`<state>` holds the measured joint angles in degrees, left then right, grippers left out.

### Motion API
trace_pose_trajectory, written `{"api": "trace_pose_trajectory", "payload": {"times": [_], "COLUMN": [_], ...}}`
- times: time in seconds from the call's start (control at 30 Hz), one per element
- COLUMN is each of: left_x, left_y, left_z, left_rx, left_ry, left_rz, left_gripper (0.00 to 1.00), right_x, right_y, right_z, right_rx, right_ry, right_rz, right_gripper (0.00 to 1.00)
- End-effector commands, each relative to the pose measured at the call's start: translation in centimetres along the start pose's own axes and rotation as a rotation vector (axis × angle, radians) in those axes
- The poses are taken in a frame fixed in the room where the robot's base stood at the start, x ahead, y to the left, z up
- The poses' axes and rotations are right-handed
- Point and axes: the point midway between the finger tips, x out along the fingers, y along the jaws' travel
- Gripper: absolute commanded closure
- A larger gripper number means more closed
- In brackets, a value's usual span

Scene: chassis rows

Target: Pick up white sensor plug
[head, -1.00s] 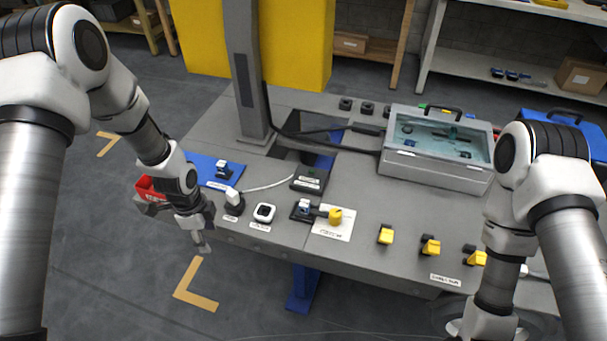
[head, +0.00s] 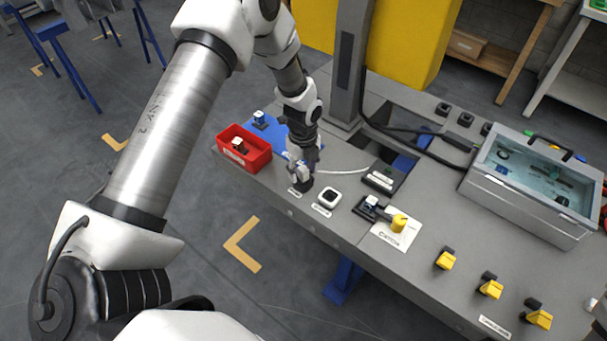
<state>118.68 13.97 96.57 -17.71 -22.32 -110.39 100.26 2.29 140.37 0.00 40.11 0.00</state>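The white sensor plug (head: 304,173) stands near the table's front-left edge, over a small black base (head: 300,187). A white cable (head: 345,170) runs from this spot to the right. My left gripper (head: 299,173) points down right at the plug and covers most of it. Whether the fingers touch it or close around it is too small to tell. My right gripper is out of the picture.
A red bin (head: 262,162) with a small part inside stands left of my gripper. Behind is a blue mat (head: 278,132) with a blue-white connector (head: 259,119). A clear-lidded case (head: 515,205) stands farther right.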

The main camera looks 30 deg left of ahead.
Motion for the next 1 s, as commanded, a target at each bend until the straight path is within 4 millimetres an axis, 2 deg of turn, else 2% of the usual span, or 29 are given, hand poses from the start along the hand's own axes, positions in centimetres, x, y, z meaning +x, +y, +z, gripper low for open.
{"api": "trace_pose_trajectory", "payload": {"times": [0.03,0.1,0.13,0.57,0.87,1.0], "left_x": [0.0,0.0,0.0,-0.3,-3.5,-3.7], "left_y": [0.0,0.0,0.0,0.0,-0.1,1.9], "left_z": [0.0,0.0,0.0,0.0,0.0,-2.0], "left_rx": [0.0,0.0,0.0,-0.001,-0.002,0.001], "left_ry": [0.0,0.0,0.0,0.0,0.0,0.002], "left_rz": [0.0,0.0,0.0,0.0,-0.002,0.003], "left_gripper": [0.67,0.92,1.0,1.0,1.0,1.0], "right_x": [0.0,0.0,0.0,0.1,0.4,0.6], "right_y": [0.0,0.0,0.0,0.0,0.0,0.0], "right_z": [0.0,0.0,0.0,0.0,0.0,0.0], "right_rx": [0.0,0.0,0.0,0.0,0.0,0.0], "right_ry": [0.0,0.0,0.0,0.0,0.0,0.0], "right_rz": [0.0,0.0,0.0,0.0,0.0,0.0], "right_gripper": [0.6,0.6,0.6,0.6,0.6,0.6]}}
